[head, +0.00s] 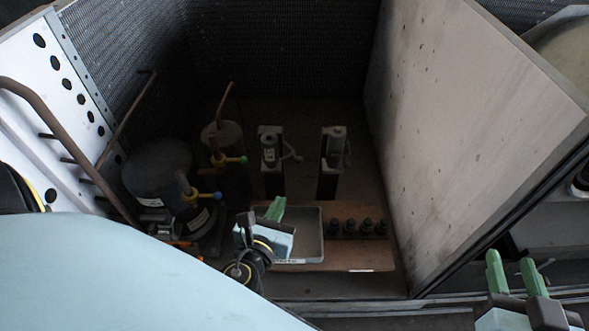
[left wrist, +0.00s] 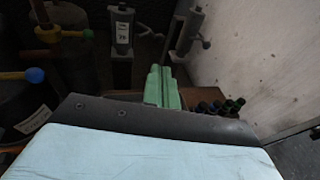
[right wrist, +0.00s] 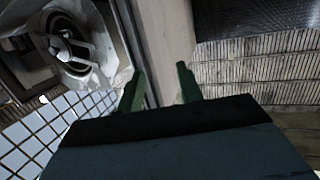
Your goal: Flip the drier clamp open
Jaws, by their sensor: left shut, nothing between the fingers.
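Two small grey cylinders, the left one (head: 269,150) and the right one (head: 335,146), stand on dark posts at the back of the housing. Each has a small lever at its right side. They also show at the top of the left wrist view, left (left wrist: 121,28) and right (left wrist: 186,32). I cannot tell for certain which part is the drier clamp. My left gripper (head: 276,208) is shut and empty, in front of and below the posts, apart from them; its green fingers show in the left wrist view (left wrist: 161,88). My right gripper (head: 514,274) is open and empty, outside the panel at right.
A grey tray (head: 312,222) lies beneath my left gripper, beside several dark fittings (head: 357,227) on a brown board. Dark vessels with a blue-knobbed lever (head: 205,196) and a green-knobbed lever (head: 231,160) stand at left. A tall pale panel (head: 460,140) bounds the right side.

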